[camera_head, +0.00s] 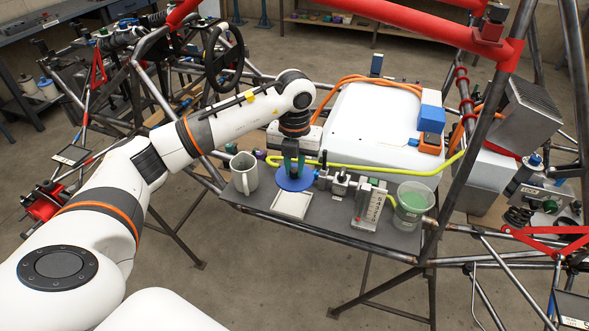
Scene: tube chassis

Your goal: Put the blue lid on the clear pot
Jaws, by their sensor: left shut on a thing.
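My left gripper (291,168) points down and is shut on the blue lid (295,181), a round blue disc. The lid is over the grey shelf (315,226), above or just behind a white square tile (291,204). I cannot tell how high it is held. The clear pot (411,207) stands upright near the right end of the shelf, with something green inside. It has no cover on it. The lid is well to the left of the pot. My right gripper is not in view.
A grey mug (244,174) stands left of the lid. Metal fittings (341,183) and a small box (369,207) stand between lid and pot. A yellow-green hose (375,170) runs behind. A large white case (375,125) is at the back. A dark tube (458,165) rises right of the pot.

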